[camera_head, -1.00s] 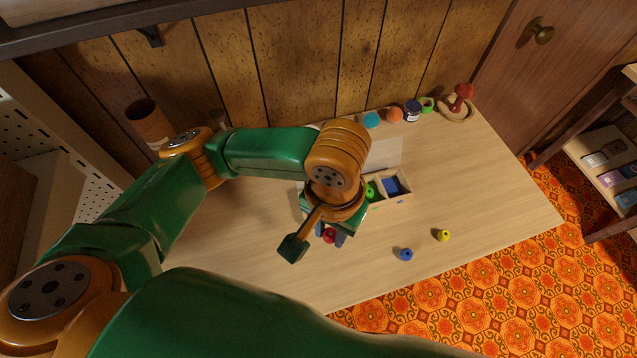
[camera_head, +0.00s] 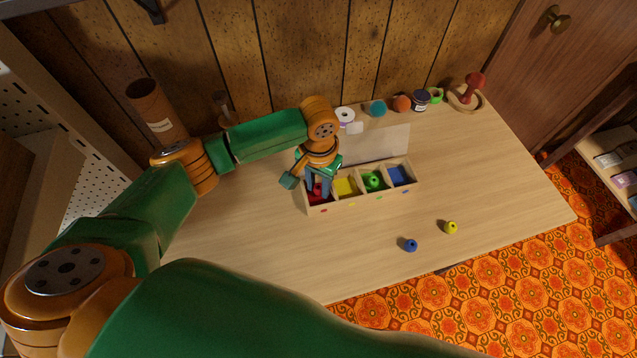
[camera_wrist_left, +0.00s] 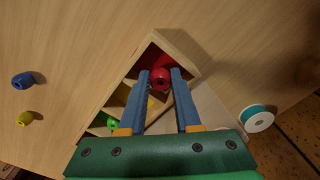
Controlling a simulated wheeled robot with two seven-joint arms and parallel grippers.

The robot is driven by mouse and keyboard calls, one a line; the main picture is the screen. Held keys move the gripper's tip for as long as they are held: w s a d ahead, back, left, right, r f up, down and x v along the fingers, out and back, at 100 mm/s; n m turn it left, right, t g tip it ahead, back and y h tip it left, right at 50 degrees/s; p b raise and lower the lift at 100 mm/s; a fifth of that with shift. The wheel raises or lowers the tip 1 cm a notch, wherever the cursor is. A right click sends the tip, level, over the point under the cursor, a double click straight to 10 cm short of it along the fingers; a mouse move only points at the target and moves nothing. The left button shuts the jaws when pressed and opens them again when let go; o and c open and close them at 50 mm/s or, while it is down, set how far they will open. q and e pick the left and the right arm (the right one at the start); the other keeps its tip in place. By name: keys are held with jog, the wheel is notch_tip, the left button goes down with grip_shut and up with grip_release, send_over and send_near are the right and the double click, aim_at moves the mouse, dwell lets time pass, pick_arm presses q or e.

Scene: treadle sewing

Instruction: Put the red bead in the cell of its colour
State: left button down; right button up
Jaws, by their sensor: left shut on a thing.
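The red bead (camera_wrist_left: 160,79) is between the fingertips of my left gripper (camera_wrist_left: 161,80), which is shut on it. In the wrist view the bead is in front of the red cell, at the end of the sorting box (camera_wrist_left: 178,42). In the head view my left gripper (camera_head: 318,190) is over the box's left end, at the red cell (camera_head: 312,198). Whether the bead touches the cell floor I cannot tell. The box (camera_head: 360,196) also has a yellow cell (camera_head: 346,187), a green cell with a green bead (camera_head: 374,181) in it, and a blue cell (camera_head: 399,175). My right gripper is not in view.
A blue bead (camera_head: 411,245) and a yellow bead (camera_head: 451,227) lie on the table in front of the box. Spools and a jar (camera_head: 420,99) stand along the back, with a red-topped object (camera_head: 471,88) at right.

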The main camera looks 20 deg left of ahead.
aim_at(319, 188)
pick_arm(q)
jog(key=shift+f, duration=0.1)
jog(key=shift+f, duration=0.45)
jog(key=c, duration=0.9)
grip_release()
notch_tip(319, 188, up, 13)
